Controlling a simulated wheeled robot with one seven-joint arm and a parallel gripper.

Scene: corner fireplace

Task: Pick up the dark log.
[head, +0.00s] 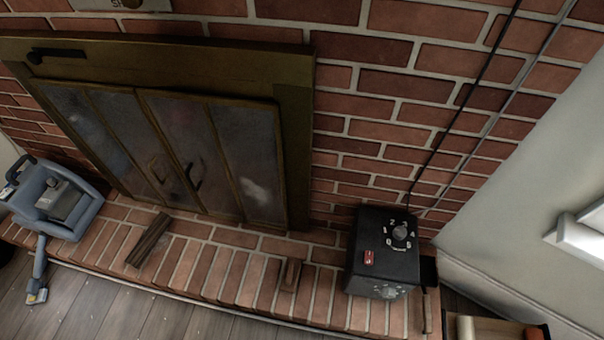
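A dark brown, long, squared piece of wood (149,240), which looks like the dark log, lies on the brick hearth (215,275) in front of the fireplace doors. It lies at a slant, its near end toward the hearth's front edge. A smaller brown wooden block (291,275) sits farther right on the hearth. My gripper is not in view, so its distance from the log does not show.
The glass fireplace doors (210,150) are shut behind the log. A blue-grey device (58,200) stands on the left, its hose head (38,280) near the floor. A black box with a dial (383,255) stands right. The hearth around the log is clear.

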